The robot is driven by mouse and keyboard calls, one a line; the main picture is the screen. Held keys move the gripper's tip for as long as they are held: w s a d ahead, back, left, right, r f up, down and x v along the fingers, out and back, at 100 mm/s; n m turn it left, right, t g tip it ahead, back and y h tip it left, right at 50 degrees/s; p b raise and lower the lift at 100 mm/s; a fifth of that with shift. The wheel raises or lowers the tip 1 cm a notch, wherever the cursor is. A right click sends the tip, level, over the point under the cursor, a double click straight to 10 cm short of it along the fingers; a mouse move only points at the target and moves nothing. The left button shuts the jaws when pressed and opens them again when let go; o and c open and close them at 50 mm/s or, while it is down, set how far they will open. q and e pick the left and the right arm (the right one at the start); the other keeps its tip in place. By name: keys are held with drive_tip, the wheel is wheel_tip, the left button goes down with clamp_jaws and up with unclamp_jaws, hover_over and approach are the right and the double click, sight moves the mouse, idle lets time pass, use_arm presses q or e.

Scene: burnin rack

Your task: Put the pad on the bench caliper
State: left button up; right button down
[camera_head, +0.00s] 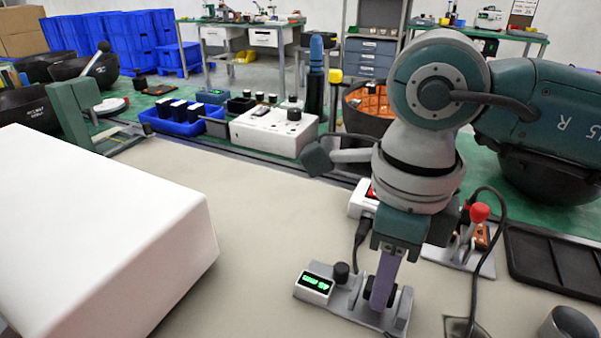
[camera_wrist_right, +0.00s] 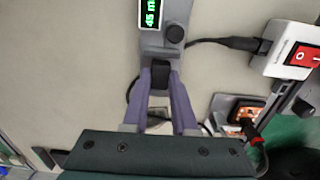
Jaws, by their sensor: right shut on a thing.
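The bench caliper (camera_head: 340,297) is a grey plate with a green-lit display and a black knob, on the beige bench in the lower middle of the head view. Its display end (camera_wrist_right: 151,15) is at the top of the right wrist view. My right gripper (camera_head: 381,294) points down over the caliper's right part. Its purple fingers are shut on a small black block, which looks like the pad (camera_wrist_right: 160,76). The pad is at the caliper's plate; whether it touches is hidden by the fingers. My left gripper is not in view.
A white box with a red switch (camera_wrist_right: 296,50) is cabled to the caliper. A red-knobbed lever fixture (camera_head: 478,228) and a black tray (camera_head: 548,262) are at right. A large white block (camera_head: 105,230) fills the left. Bare bench lies between it and the caliper.

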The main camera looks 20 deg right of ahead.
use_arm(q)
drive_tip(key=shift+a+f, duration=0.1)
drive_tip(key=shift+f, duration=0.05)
use_arm(e)
drive_tip(key=shift+f, duration=0.65)
drive_tip(key=shift+f, duration=0.1)
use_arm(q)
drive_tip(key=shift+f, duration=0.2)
use_arm(e)
drive_tip(key=c, duration=1.2)
unclamp_jaws()
drive_tip(key=shift+f, duration=0.1)
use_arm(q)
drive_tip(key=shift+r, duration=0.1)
use_arm(e)
drive_tip(key=o, duration=0.5)
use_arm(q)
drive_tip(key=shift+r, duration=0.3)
use_arm(e)
drive_tip(key=shift+r, duration=0.4)
use_arm(q)
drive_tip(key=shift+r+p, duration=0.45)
drive_tip(key=shift+p, duration=0.2)
use_arm(e)
wheel_tip(320, 180, up, 12)
drive_tip(key=shift+f, duration=0.15)
